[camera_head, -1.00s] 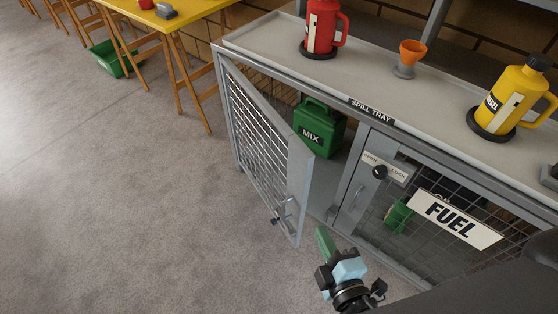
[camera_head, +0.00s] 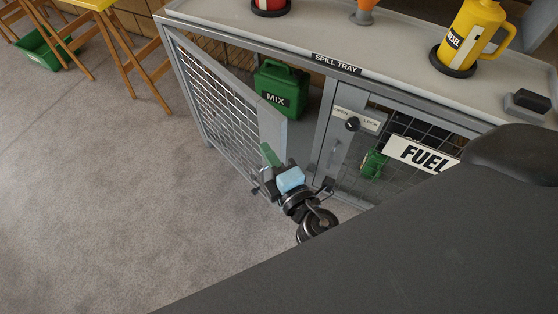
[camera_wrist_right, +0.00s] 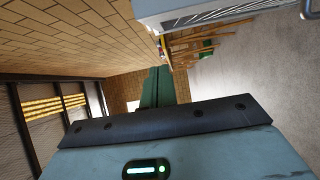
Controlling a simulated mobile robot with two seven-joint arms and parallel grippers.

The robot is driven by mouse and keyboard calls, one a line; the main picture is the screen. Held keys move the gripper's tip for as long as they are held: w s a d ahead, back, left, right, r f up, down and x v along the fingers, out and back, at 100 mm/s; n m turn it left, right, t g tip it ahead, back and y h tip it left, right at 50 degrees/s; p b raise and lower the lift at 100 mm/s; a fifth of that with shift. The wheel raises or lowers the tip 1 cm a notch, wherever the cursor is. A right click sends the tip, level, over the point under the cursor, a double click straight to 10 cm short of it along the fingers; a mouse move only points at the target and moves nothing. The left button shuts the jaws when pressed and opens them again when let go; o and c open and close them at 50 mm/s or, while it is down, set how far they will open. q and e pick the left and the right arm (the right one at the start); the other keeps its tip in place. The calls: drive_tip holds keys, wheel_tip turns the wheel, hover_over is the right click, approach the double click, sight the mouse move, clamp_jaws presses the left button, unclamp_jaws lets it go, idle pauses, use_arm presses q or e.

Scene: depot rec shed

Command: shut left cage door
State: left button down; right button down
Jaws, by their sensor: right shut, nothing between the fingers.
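The left cage door (camera_head: 218,105) is a grey mesh door, hinged on its left side. It stands ajar, swung out over the floor, with a gap to the middle post. My right gripper (camera_head: 268,153) overlaps the lower part of the door's free edge; I cannot tell if it touches. Its green fingers (camera_wrist_right: 156,87) are shut and empty in the right wrist view. A grey panel with a handle, apparently this door, shows along the top there. My left gripper is not in view.
A green MIX can (camera_head: 282,88) stands inside the open bay. The right cage door carries a FUEL sign (camera_head: 419,153) and an OPEN/LOCK plate (camera_head: 362,120). A yellow can (camera_head: 473,38) stands on the spill tray (camera_head: 395,82).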

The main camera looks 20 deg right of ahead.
sight(275, 132)
drive_tip(key=w+d, duration=0.1)
drive_tip(key=w, duration=0.1)
drive_tip(key=w+d+p, duration=0.1)
drive_tip(key=w+d, duration=0.1)
drive_tip(key=w, duration=0.1)
drive_tip(key=shift+d, duration=0.2)
drive_tip(key=shift+d, duration=0.15)
